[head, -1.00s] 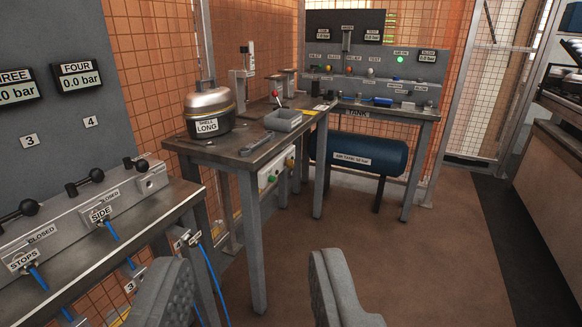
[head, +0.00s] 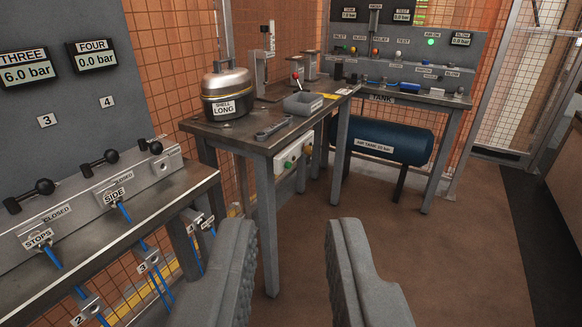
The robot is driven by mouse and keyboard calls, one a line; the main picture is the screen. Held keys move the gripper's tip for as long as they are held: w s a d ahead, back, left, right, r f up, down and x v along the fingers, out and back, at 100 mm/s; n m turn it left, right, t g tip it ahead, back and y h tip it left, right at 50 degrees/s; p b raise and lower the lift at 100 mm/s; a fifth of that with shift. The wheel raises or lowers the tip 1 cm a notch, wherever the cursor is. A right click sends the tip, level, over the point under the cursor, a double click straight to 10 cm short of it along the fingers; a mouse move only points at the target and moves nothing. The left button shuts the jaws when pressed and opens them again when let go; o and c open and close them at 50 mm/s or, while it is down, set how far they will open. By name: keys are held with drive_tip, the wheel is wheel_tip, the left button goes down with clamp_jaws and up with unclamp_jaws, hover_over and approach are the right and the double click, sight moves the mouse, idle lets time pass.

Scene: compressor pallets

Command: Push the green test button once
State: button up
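A green button (head: 289,165) sits on a pale control box (head: 296,158) under the front edge of the middle bench, with a red button (head: 307,149) beside it. No label on the box can be read. A round green light (head: 431,42) glows on the grey back panel, which has a row of small knobs and a TEST label (head: 402,42). My gripper (head: 291,225) is open and empty in the lower middle of the view. It is apart from the box, the panel and the benches.
The middle bench (head: 240,135) holds a domed SHELL LONG vessel (head: 227,92), a grey tray (head: 303,104) and a wrench (head: 272,127). A left bench (head: 110,232) carries valves and hoses. A blue tank (head: 385,138) lies under the back bench. Brown floor (head: 450,250) at right is clear.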

clamp_jaws()
idle(1.4)
